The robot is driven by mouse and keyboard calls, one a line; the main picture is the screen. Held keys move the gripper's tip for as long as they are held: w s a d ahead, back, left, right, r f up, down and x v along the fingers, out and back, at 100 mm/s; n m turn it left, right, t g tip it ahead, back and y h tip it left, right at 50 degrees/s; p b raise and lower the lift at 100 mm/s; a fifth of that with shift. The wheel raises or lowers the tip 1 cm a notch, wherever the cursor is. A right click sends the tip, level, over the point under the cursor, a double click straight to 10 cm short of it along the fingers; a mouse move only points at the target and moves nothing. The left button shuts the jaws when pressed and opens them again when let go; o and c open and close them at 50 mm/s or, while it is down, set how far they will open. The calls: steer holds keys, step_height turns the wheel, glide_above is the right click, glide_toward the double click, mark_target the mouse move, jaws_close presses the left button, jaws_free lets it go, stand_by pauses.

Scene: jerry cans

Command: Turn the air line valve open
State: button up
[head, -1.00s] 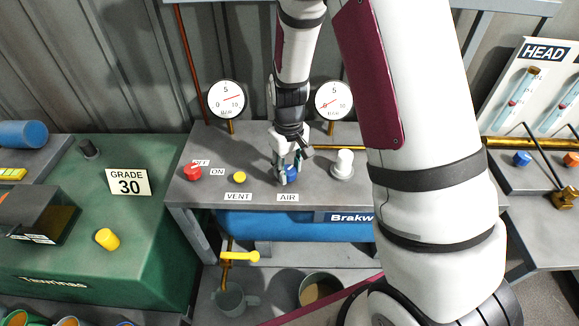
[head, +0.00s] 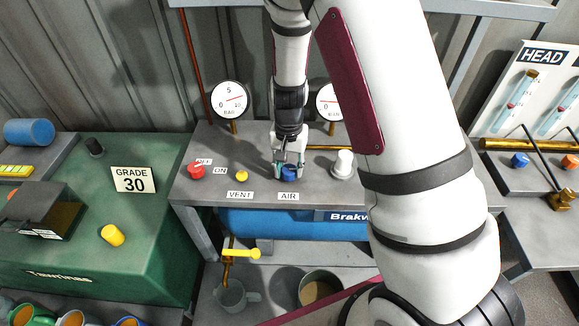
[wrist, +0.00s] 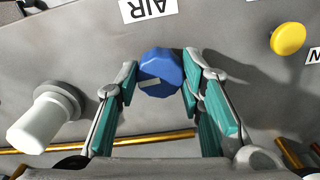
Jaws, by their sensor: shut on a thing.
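The air line valve is a blue faceted knob (head: 289,172) on the grey bench top, just behind the AIR label (head: 288,196). In the wrist view the blue knob (wrist: 160,72) has a pale mark on its face, slightly tilted from level. My gripper (head: 288,170) reaches down over the knob. In the wrist view my gripper (wrist: 160,80) has one teal-padded finger on each side of the knob, shut on it. The lower part of the knob is hidden by its own face.
A white knob (head: 343,164) stands close to the right of the blue one. A yellow button (head: 242,175) by the VENT label and a red button (head: 196,170) are to the left. Two pressure gauges (head: 230,100) stand behind; my arm partly covers the right one.

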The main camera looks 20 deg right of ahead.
mark_target(288, 170)
steer(key=shift+m, duration=0.5)
steer(key=o, duration=1.2)
steer(key=shift+c, duration=0.2)
step_height(288, 170, up, 12)
